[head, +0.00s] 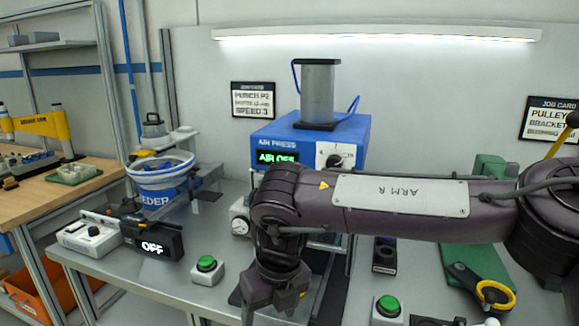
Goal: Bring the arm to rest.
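My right arm (400,205), with a plate lettered "ARM R", reaches in from the right edge across the bench. It bends down at its wrist, and my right gripper (272,300) hangs low near the bottom edge, over the front of the bench. Its fingertips are at or past the picture's lower edge, so whether it is open or shut does not show. Nothing is clearly seen in it. My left arm and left gripper are not in view.
A blue air press (290,132) reading "AIR OFF" stands behind the arm. A feeder bowl (160,170) and a box showing "OFF" (152,247) are left. Green buttons (207,264) (388,306) flank the gripper. A yellow-ringed tool (495,294) lies right.

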